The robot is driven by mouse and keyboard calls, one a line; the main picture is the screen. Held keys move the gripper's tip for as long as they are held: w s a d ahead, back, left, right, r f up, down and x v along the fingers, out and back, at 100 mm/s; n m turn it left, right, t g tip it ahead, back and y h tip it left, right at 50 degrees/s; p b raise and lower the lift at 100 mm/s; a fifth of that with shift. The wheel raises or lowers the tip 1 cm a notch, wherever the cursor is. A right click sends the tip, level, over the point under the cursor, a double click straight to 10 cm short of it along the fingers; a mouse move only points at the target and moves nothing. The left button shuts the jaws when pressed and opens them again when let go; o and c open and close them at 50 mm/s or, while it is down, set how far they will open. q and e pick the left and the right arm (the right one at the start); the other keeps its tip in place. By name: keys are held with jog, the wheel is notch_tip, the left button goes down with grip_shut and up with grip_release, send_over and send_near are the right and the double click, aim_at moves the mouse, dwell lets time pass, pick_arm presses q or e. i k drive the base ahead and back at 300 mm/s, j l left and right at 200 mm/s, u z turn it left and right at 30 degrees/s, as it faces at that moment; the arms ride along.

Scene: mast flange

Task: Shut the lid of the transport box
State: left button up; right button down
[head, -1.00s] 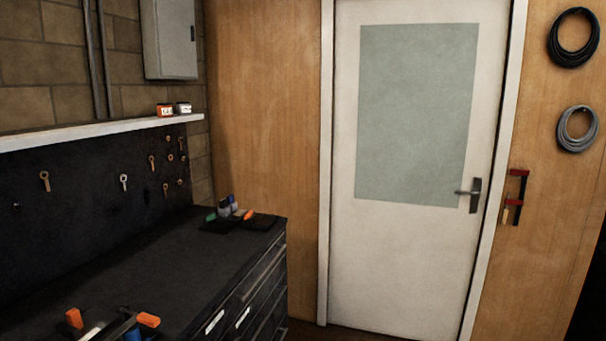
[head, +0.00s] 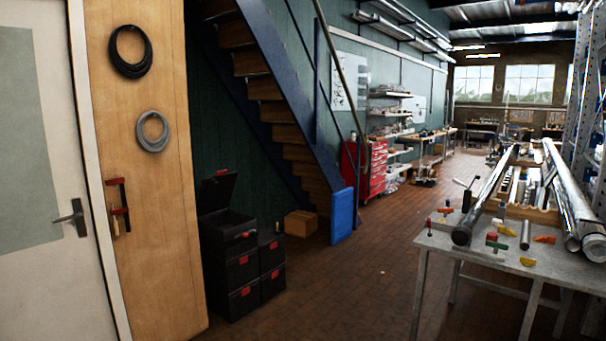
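A stack of black boxes with red latches stands on the floor left of the middle in the head view. The top box (head: 232,233), which looks like the transport box, has its lid (head: 217,191) raised, tilted up at the back. Its inside is too dark to make out. Neither of my grippers shows in this view.
A second, lower black stack (head: 271,268) stands right beside it. A cardboard box (head: 300,223) and a blue panel (head: 342,216) are near the stairs (head: 275,95). A metal table (head: 500,262) with pipes stands at right. The brick floor (head: 340,290) between is clear.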

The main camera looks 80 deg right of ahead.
aim_at(215, 192)
jog(key=z, duration=1.95)
jog(key=i+l+z, duration=0.3)
jog(key=i, duration=0.6)
jog(key=i+l+z, duration=0.1)
jog(key=i+l, duration=0.15)
jog(key=i, duration=0.4)
jog(key=i+l, duration=0.1)
jog(key=i, duration=0.6)
jog(key=l+z, duration=0.05)
